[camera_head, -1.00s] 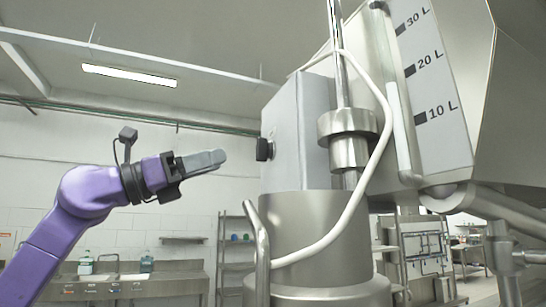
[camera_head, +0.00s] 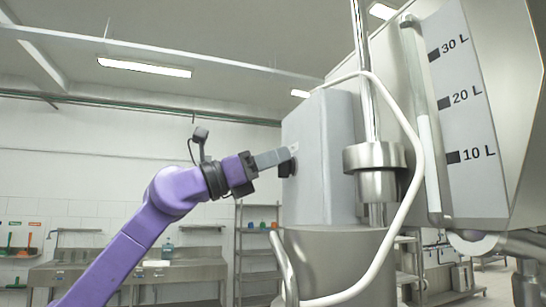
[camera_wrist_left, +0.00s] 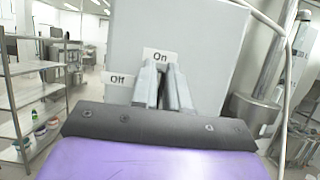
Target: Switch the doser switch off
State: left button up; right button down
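The doser switch (camera_head: 287,169) is a small black knob on the left face of a grey box (camera_head: 325,150) in the head view. My left gripper (camera_head: 292,153) is at that face, its fingertips at the upper part of the switch; I cannot tell if they touch it. In the left wrist view, the gripper's two fingers (camera_wrist_left: 163,75) point at the box just below the "On" label (camera_wrist_left: 160,55). The "Off" label (camera_wrist_left: 117,78) is to their left. The fingers hide the switch there, and their opening is unclear. My right gripper is not in view.
A white hose (camera_head: 415,150) and a metal column (camera_head: 376,156) stand right of the box, beside a large steel hopper (camera_head: 510,120). A shelf rack (camera_head: 257,254) and steel sink counter (camera_head: 185,273) are behind.

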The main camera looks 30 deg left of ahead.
pick_arm(q)
jog(key=shift+w, duration=0.1)
grip_shut()
jog(key=shift+f, duration=0.1)
jog(key=n+y+b, duration=0.2)
jog(key=n, duration=0.3)
jog(key=n+t+y+b, duration=0.1)
jog(key=n+y+b, duration=0.1)
jog(key=n, duration=0.3)
jog(key=n+t+y+b, duration=0.1)
jog(key=n+y+b, duration=0.1)
jog(key=n, duration=0.3)
jog(key=shift+w+a+f+y+b, duration=0.3)
jog(key=shift+y+b, duration=0.05)
jog(key=shift+y, duration=0.25)
jog(key=shift+n+y, duration=0.5)
jog(key=shift+n, duration=0.6)
jog(key=shift+a+f+n+g+y+p, duration=0.15)
jog(key=shift+n+g+y+p, duration=0.25)
jog(key=shift+n, duration=0.9)
jog(key=shift+f+n+g+y+p, duration=0.2)
jog(key=shift+n+g, duration=0.3)
jog(key=shift+n, duration=0.8)
